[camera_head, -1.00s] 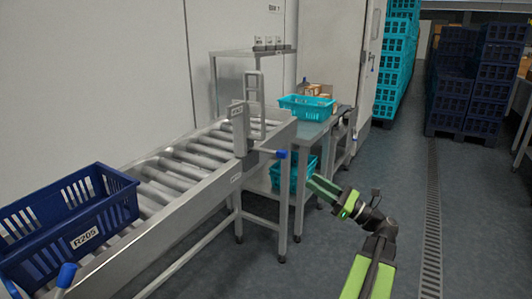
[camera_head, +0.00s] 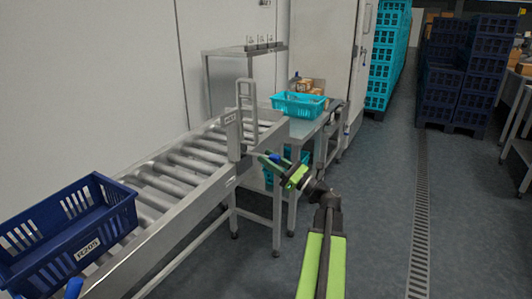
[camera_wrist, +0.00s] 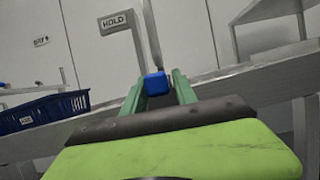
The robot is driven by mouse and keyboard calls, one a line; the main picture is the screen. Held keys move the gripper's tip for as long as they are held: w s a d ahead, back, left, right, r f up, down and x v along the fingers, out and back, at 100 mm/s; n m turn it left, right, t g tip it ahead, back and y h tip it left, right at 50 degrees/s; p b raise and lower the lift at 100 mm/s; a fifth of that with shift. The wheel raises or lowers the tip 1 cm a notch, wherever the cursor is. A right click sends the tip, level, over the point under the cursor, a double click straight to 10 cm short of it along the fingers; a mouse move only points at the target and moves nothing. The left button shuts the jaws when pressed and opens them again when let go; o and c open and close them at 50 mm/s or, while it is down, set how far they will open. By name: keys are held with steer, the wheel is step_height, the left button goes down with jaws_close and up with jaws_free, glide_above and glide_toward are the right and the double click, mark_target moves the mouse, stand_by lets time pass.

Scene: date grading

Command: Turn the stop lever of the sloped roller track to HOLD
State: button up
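The sloped roller track (camera_head: 180,218) runs from the lower left up to a post with a sign plate (camera_head: 231,118) in the head view. The plate reads HOLD in the wrist view (camera_wrist: 116,22). The stop lever's blue knob (camera_head: 275,157) sticks out beside the post. In the wrist view the blue knob (camera_wrist: 157,84) shows between my two green fingers. My gripper (camera_head: 271,164) is open, its fingers on either side of the knob; I cannot tell whether they touch it. The lever's arm is mostly hidden.
A dark blue crate labelled R205 (camera_head: 88,225) sits on the track's near end. Another blue knob (camera_head: 74,288) shows at the lower left. A teal crate (camera_head: 298,104) stands on the metal table behind. Clear floor (camera_head: 375,220) lies to the right.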

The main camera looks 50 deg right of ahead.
steer(key=shift+w+a+r, duration=0.1)
steer(key=shift+w+r, duration=0.1)
steer(key=shift+w, duration=0.2)
jaws_close()
stand_by(1.1)
